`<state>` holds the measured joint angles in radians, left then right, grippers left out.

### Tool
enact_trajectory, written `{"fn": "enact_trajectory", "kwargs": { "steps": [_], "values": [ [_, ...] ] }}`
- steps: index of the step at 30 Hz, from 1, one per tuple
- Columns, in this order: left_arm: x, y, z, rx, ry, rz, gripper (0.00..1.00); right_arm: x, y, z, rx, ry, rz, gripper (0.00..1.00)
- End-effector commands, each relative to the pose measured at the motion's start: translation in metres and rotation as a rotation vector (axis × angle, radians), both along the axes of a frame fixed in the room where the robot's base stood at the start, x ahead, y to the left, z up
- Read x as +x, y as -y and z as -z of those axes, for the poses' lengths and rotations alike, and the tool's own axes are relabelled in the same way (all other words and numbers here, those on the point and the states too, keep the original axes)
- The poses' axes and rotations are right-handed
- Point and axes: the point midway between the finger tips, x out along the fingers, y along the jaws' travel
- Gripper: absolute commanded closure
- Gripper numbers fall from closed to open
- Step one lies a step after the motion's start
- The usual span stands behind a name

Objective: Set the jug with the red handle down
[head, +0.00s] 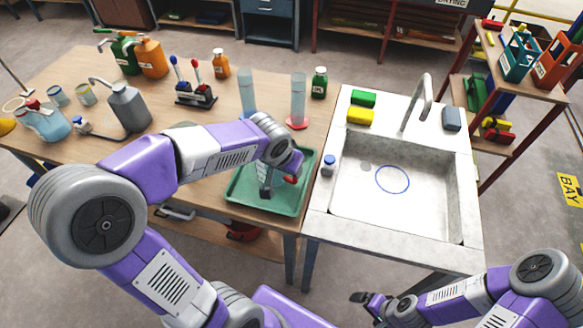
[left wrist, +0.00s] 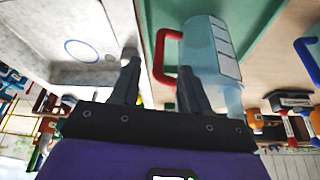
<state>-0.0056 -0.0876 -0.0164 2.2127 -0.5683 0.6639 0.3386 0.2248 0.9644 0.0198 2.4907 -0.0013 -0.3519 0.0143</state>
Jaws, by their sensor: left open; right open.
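The jug (left wrist: 211,45) is clear and bluish with a pale label, and its red handle (left wrist: 160,62) shows in the left wrist view. It is over the green tray (left wrist: 262,12), apparently standing on it. In the head view my left arm and gripper hide most of the jug; a bit of red handle (head: 291,179) shows above the green tray (head: 240,196). My left gripper (left wrist: 158,75) is open, its fingers on either side of the handle; I cannot tell whether they touch it. My right gripper (head: 364,297) is open and empty, low in front of the sink.
The sink (head: 395,195) is right of the tray, with a small blue-capped bottle (head: 329,166) on its left rim. Two clear cylinders (head: 298,98) and a green bottle (head: 319,82) stand behind the tray. A grey can (head: 127,106) and other bottles fill the table's left.

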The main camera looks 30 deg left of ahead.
Motion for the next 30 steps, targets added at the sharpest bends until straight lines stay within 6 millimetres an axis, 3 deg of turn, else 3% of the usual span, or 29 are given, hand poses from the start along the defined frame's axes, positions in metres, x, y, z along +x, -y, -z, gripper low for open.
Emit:
{"fn": "enact_trajectory", "kwargs": {
  "steps": [3, 9, 30],
  "values": [
    [-0.009, 0.001, -0.024, -0.001, 0.003, -0.001, 0.54, 0.000, 0.000, -0.008, 0.000, 0.000, 0.000, 0.00],
    [-0.017, 0.001, -0.042, 0.000, 0.001, 0.000, 0.54, 0.000, 0.000, -0.012, 0.000, 0.000, 0.000, 0.00],
    [-0.019, 0.001, -0.044, 0.000, -0.001, 0.000, 0.54, 0.000, 0.000, -0.012, 0.000, 0.000, 0.000, 0.00]
  ]
}}
